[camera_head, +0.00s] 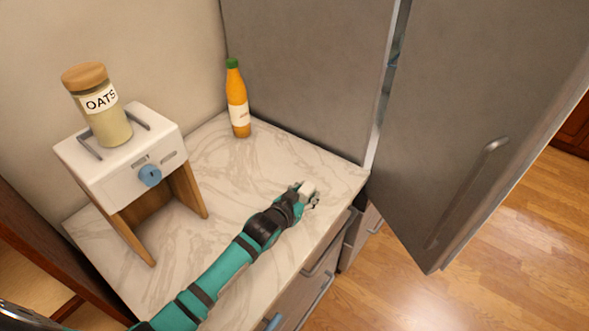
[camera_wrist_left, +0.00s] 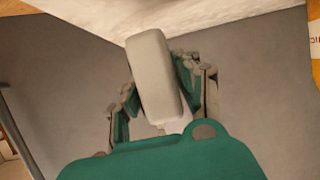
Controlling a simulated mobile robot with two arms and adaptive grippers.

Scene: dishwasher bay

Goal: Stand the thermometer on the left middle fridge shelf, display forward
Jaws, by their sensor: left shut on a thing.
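My left gripper (camera_head: 308,195) is over the right part of the marble counter, near its front edge. It is shut on a small pale, rounded object, the thermometer (camera_head: 309,187). In the left wrist view the thermometer (camera_wrist_left: 153,78) stands up between the fingers of the gripper (camera_wrist_left: 160,100). I see a plain pale side of it; no display shows. The fridge (camera_head: 305,75) stands behind the counter, with its grey door (camera_head: 470,120) swung out to the right. The shelves inside are hidden from the head view. My right gripper is not in view.
On the marble counter (camera_head: 235,185), an orange bottle (camera_head: 237,105) stands at the back. A small white-topped stand (camera_head: 120,165) at left holds an oats jar (camera_head: 102,115). Drawers with handles (camera_head: 318,290) lie under the front edge. Wooden floor (camera_head: 400,290) is clear at right.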

